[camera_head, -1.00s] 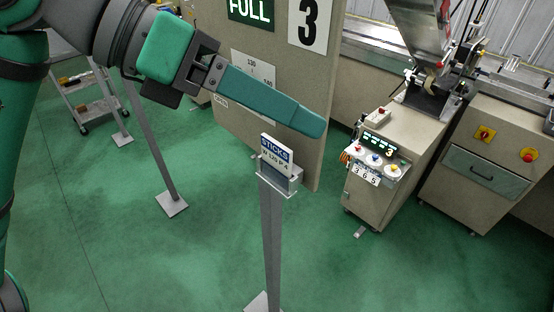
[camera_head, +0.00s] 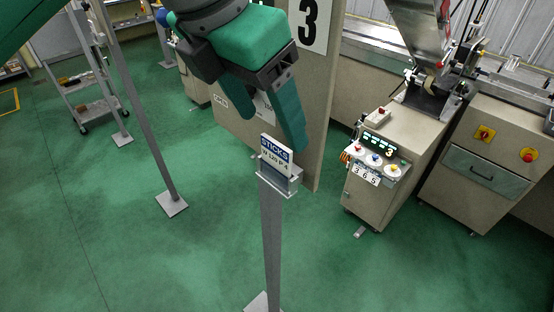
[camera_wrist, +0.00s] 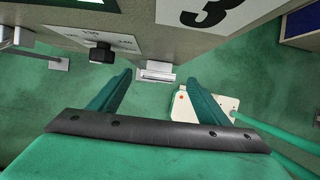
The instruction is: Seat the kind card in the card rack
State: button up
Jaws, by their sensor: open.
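A white and blue card reading "STICKS" (camera_head: 276,152) stands in a small grey holder (camera_head: 290,185) on top of a tall post. I take the card to be the kind card and the holder to be the card rack, though I cannot tell for sure. My gripper (camera_head: 298,148) points down right beside the card, its fingers behind and to the right of it. In the wrist view, my gripper (camera_wrist: 159,80) is open and empty. The holder and card top show there as a small pale shape (camera_wrist: 156,72) between and beyond the fingertips.
A beige panel (camera_head: 320,130) with a large 3 stands just behind the post. A control cabinet (camera_head: 372,190) with knobs is to the right. Another post (camera_head: 150,130) and a shelf cart (camera_head: 85,95) are at left.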

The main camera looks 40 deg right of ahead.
aim_at(275, 142)
jog(key=shift+a+x, duration=0.15)
jog(key=shift+x, duration=1.4)
jog(key=shift+a+x, duration=0.15)
jog(key=shift+x, duration=1.35)
jog(key=shift+f, duration=0.15)
jog(key=c, duration=1.1)
